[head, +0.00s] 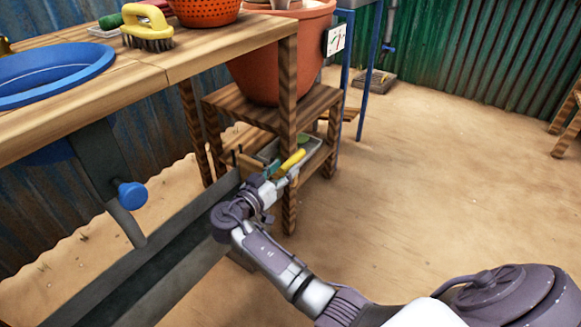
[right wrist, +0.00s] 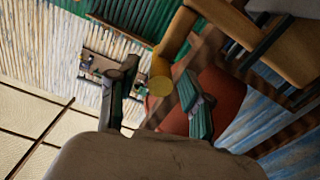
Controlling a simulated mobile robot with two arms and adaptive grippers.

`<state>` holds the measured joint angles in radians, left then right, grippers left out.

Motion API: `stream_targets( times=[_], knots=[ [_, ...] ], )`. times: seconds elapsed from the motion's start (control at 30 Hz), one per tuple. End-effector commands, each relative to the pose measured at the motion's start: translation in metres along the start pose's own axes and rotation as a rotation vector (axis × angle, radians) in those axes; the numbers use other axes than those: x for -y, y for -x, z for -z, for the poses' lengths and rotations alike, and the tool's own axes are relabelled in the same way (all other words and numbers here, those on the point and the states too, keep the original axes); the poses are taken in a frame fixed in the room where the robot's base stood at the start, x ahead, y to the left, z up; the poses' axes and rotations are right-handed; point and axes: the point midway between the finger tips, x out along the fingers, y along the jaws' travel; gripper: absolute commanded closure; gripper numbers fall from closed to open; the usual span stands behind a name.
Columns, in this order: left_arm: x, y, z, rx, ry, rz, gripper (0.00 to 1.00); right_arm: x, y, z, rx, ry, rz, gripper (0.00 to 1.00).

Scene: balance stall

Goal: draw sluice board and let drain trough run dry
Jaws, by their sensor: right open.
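The grey drain trough (head: 75,282) runs from the lower left up to the shelf stand, with a dark bottom; whether water lies in it is unclear. A small wooden piece with upright prongs (head: 248,162), which looks like the sluice board, stands at its far end, partly hidden by my right gripper. My right gripper (head: 277,187) is open just right of and in front of it. In the right wrist view its fingers (right wrist: 160,106) are apart, with a round yellowish wooden end (right wrist: 161,86) showing between them; I cannot tell contact. My left gripper is out of view.
The wooden table (head: 215,52) overhangs the trough, bearing a blue basin (head: 55,72), a brush (head: 148,28) and an orange colander (head: 205,10). A blue-knobbed tap (head: 132,195) hangs below. A terracotta pot (head: 275,70) stands on the shelf stand.

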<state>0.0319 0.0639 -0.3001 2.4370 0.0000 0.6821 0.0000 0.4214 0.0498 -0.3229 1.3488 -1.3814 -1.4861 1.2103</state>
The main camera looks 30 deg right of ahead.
Motion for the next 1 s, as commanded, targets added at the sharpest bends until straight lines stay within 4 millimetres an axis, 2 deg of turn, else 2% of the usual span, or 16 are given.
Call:
stream_targets(
  times=[0.1,0.23,0.6,0.67,0.9,1.0],
  knots=[
    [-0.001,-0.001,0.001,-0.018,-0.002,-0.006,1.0,0.0,-0.019,-0.002,-0.001,0.0,0.0,0.51],
    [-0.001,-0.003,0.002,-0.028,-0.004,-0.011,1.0,0.0,-0.032,-0.001,0.0,0.0,0.0,0.51],
    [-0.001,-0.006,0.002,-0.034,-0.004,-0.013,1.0,0.0,-0.037,-0.001,0.001,0.001,0.001,0.51],
    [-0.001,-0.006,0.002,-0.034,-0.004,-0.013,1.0,0.0,-0.037,-0.001,0.001,0.001,0.001,0.59],
    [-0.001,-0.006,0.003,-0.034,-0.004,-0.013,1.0,0.0,-0.037,-0.001,0.001,0.001,0.001,0.99],
    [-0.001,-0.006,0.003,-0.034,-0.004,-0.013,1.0,0.0,-0.037,-0.001,0.001,0.002,0.0,1.0]
  ],
)
